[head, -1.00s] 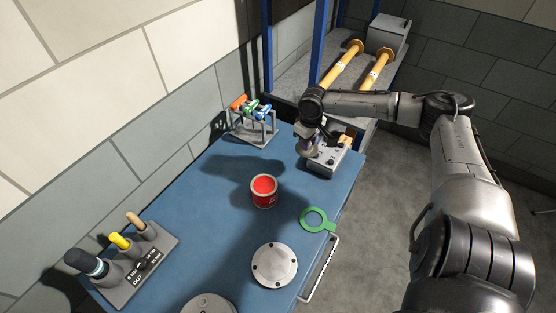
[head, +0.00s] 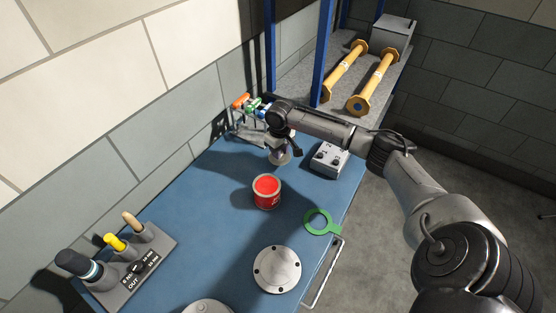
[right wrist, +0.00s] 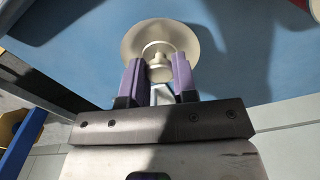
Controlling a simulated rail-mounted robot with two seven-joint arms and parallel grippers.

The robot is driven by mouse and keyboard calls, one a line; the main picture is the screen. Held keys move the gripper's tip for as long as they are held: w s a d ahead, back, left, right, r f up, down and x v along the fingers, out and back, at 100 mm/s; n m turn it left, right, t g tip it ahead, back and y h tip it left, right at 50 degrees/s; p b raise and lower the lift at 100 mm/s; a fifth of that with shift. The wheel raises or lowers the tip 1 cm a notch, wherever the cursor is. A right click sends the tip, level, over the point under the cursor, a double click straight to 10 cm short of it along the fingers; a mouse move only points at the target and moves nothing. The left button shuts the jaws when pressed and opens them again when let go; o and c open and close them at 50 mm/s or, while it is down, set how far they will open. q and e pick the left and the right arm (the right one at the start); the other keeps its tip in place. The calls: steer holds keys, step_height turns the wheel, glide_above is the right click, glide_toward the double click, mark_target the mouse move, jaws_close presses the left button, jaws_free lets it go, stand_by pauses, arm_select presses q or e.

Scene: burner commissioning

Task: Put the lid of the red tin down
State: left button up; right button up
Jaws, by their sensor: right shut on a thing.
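The red tin (head: 267,191) stands upright and without a lid on the blue table, its red contents showing. My right gripper (head: 279,151) is over the table beyond the tin, between the rack and the grey box. In the right wrist view my right gripper (right wrist: 156,78) is shut with its purple fingers on the knob of the pale round lid (right wrist: 135,40). The lid (head: 280,159) shows only partly under the gripper in the head view. I cannot tell whether it touches the table. A bit of the tin (right wrist: 301,4) shows top right in the wrist view. My left gripper is not in view.
A rack with coloured handles (head: 240,101) stands behind the gripper, and a grey box with knobs (head: 327,159) to its right. A green ring (head: 318,216), a round metal flange (head: 277,262) and a tool holder (head: 150,262) are nearer. Table left of the tin is clear.

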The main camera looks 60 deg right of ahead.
steer(key=shift+w+a+f, duration=0.1)
steer(key=shift+w+f, duration=0.1)
steer(key=shift+w, duration=0.1)
step_height(320, 180, down, 3)
steer(key=shift+f+b, duration=0.2)
steer(key=shift+b, duration=0.25)
steer(key=shift+f, duration=0.35)
steer(key=o, duration=0.4)
steer(key=shift+f, duration=0.1)
steer(key=o, duration=0.5)
